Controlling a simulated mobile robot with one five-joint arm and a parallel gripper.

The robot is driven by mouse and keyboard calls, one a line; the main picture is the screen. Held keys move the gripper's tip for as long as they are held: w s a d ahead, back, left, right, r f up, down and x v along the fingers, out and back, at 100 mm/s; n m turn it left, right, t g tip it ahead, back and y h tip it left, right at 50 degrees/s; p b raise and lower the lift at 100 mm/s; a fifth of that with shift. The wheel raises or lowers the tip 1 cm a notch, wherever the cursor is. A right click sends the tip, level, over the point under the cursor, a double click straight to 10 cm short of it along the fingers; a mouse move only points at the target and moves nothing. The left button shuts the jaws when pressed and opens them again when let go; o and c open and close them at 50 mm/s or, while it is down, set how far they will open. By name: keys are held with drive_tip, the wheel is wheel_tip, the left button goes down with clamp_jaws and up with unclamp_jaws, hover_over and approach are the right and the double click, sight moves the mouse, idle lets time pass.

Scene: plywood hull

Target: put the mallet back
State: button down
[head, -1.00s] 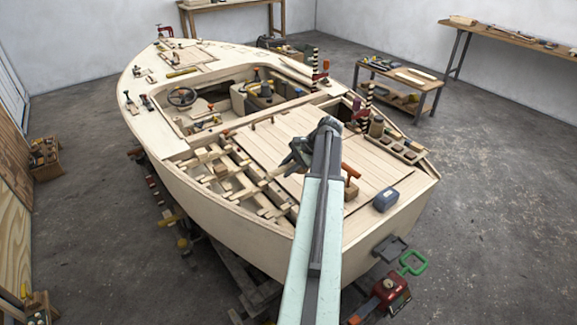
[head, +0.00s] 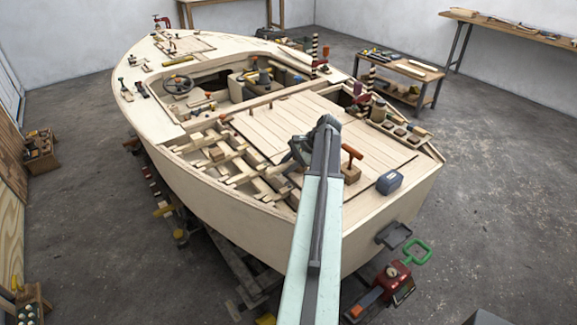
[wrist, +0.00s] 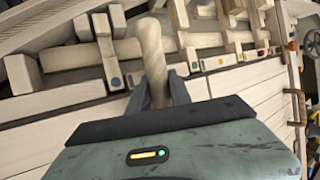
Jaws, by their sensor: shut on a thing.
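My gripper (wrist: 158,92) is shut on a pale wooden rod, seemingly the mallet's handle (wrist: 151,55), which stands up between the two dark fingers in the wrist view. Behind it lies a thick horizontal wooden cylinder (wrist: 80,55); I cannot tell whether it belongs to the held piece. In the head view my gripper (head: 302,150) is over the hull's rear deck, right of the open slatted part (head: 225,160). The held piece is hidden there by my arm.
A red machine (head: 395,278) sits on the floor by the stern. The floor at right is mostly open.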

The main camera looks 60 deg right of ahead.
drive_tip(key=shift+f, duration=0.1)
idle(0.3)
drive_tip(key=c, duration=1.1)
unclamp_jaws()
drive_tip(key=p+v, duration=0.6)
drive_tip(key=v, duration=0.1)
drive_tip(key=shift+s+d+r, duration=0.1)
drive_tip(key=shift+r, duration=0.3)
drive_tip(key=shift+s, duration=0.15)
drive_tip(key=shift+f, duration=0.1)
